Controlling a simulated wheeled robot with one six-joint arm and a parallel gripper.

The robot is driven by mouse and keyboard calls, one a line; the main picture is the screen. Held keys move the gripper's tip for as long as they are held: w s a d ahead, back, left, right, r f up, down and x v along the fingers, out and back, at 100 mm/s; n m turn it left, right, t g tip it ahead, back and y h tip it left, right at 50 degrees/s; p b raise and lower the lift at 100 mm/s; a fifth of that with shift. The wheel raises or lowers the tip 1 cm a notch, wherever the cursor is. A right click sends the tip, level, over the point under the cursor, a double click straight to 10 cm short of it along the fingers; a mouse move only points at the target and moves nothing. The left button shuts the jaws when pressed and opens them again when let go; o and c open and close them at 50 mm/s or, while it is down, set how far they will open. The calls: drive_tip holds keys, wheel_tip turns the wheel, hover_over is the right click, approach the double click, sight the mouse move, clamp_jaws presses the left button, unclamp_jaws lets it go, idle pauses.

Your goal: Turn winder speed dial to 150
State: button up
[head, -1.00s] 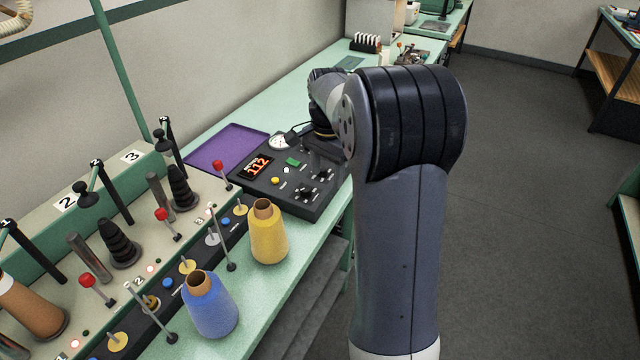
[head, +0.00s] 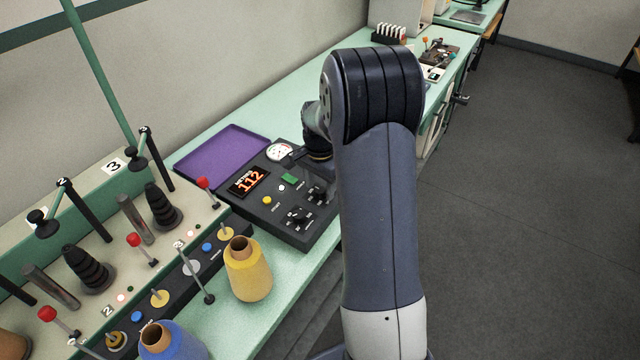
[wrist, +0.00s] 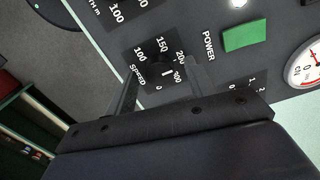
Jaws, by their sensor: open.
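The control panel (head: 262,214) is a dark box with a red display (head: 248,182) reading 112. In the wrist view the dial marked SPEED (wrist: 164,66) is a dark knob ringed by white numbers, including 150 and 200. A short white mark shows on it, but I cannot tell exactly which value it points to. My gripper (wrist: 162,66) is open, with one finger on each side of this dial; I cannot tell whether either touches it. In the head view my arm partly hides the panel's right side, and the fingers are hard to make out.
A green POWER button (wrist: 245,34) and a white gauge (wrist: 304,66) lie right of the dial. A second dial (head: 299,216) sits at the panel's near end. A purple tray (head: 222,155), a yellow cone (head: 247,272) and a blue cone (head: 172,342) stand nearby.

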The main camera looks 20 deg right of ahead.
drive_tip(key=shift+f, duration=0.15)
drive_tip(key=shift+c, duration=0.3)
drive_tip(key=c, duration=0.9)
drive_tip(key=n+b, duration=0.1)
drive_tip(key=n, duration=0.4)
drive_tip(key=shift+n, duration=0.4)
drive_tip(key=n+b, duration=0.1)
drive_tip(key=n, duration=0.4)
drive_tip(key=shift+n, duration=0.4)
